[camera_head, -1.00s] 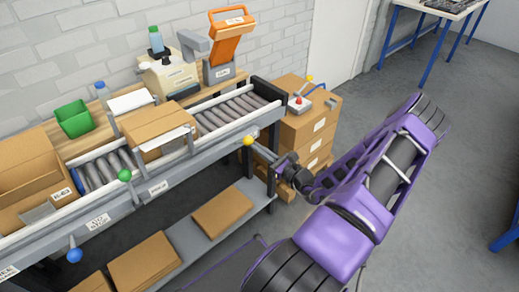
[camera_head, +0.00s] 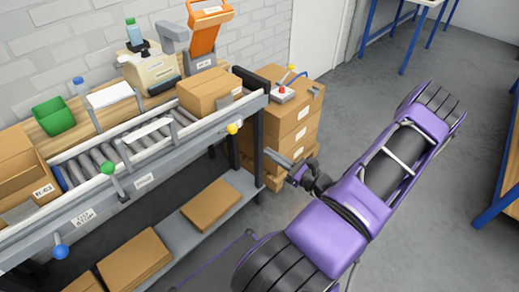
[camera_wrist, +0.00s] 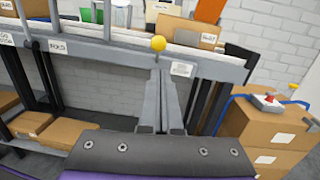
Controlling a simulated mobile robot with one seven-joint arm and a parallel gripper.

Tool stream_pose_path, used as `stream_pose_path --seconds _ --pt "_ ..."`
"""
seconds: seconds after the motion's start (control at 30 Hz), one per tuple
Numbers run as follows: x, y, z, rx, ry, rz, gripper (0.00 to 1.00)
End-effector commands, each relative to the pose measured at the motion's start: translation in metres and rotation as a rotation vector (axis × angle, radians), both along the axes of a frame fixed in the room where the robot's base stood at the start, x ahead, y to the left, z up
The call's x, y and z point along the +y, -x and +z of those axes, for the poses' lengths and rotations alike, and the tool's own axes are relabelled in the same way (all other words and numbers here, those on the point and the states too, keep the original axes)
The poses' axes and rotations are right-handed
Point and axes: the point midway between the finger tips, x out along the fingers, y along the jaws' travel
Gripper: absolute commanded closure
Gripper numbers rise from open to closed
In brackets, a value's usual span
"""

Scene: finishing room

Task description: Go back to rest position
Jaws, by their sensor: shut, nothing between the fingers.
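My gripper (camera_head: 272,156) is shut and empty. In the head view it is beside the right end of the conveyor, pointing left, apart from the yellow knob (camera_head: 232,129). In the wrist view the closed grey fingers (camera_wrist: 168,105) point toward the conveyor frame, just below the yellow knob (camera_wrist: 158,43). My purple arm is stretched out over the floor to the right of the bench. No separate marker for the rest position shows.
A brown carton (camera_head: 209,91) stands at the conveyor's (camera_head: 98,161) right end. Stacked cartons (camera_head: 290,125) bearing a red-button box (camera_head: 283,92) stand close behind my gripper. Green (camera_head: 108,168) and blue (camera_head: 61,251) knobs stick out in front. Open floor (camera_head: 335,100) lies to the right.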

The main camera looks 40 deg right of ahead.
Motion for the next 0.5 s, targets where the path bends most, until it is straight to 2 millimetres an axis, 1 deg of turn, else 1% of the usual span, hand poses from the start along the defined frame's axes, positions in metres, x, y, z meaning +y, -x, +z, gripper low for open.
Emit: stream_pose_path --seconds 0.03,0.1,0.2,0.5 --pt "-0.0012 0.0055 0.0008 0.001 0.001 0.0 1.0" --pt "-0.0016 0.0105 0.0018 -0.001 0.0 0.001 1.0" --pt "-0.002 0.0141 0.0023 -0.001 -0.001 0.0 1.0" --pt "-0.002 0.0146 0.0022 -0.001 -0.001 0.001 1.0"
